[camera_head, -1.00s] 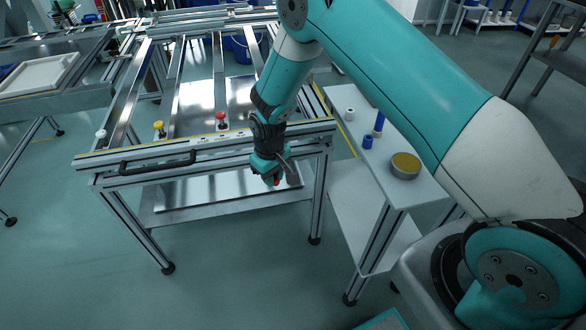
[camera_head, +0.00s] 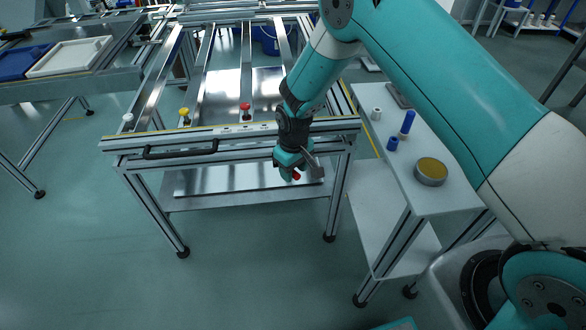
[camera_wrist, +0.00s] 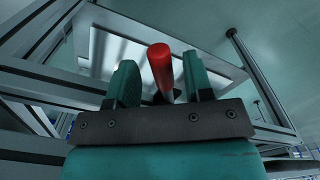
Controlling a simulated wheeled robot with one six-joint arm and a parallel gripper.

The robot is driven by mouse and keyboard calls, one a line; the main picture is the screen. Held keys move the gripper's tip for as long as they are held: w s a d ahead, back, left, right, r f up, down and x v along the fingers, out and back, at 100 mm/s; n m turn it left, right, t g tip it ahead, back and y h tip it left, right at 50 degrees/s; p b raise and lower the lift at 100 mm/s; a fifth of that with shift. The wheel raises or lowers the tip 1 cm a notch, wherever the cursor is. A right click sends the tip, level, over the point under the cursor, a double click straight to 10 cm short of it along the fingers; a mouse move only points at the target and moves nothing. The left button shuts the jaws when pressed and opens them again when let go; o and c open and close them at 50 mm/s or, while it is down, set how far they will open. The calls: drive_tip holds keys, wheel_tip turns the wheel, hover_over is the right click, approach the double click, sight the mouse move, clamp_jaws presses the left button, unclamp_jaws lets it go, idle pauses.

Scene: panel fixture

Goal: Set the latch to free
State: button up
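The latch shows as a red handle (camera_wrist: 160,68) in the wrist view. Its red end (camera_head: 296,175) also shows just below the front rail of the fixture in the head view. My gripper (camera_wrist: 160,80) has one finger on each side of the red handle, with a visible gap on both sides, so it is open around it and not closed on it. In the head view my gripper (camera_head: 291,170) points down in front of the rail's right part and hides most of the latch. The latch's mount and its setting marks cannot be made out.
A side table (camera_head: 425,205) on the right holds blue pieces and a round tin (camera_head: 430,171). Floor in front is clear.

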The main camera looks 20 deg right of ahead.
sight(294, 171)
wheel_tip(294, 171, up, 17)
drive_tip(key=p, duration=0.2)
drive_tip(key=shift+r, duration=0.2)
drive_tip(key=shift+s, duration=0.1)
idle(0.4)
drive_tip(key=s+r+y, duration=0.2)
drive_tip(key=s+r, duration=0.9)
drive_tip(key=r, duration=0.1)
drive_tip(key=s+r+n+y, duration=0.1)
drive_tip(key=s+r, duration=0.2)
drive_tip(key=s, duration=0.6)
drive_tip(key=s+r+y, duration=0.1)
drive_tip(key=s+r, duration=0.2)
drive_tip(key=s, duration=0.6)
wheel_tip(294, 171, up, 15)
drive_tip(key=p, duration=1.5)
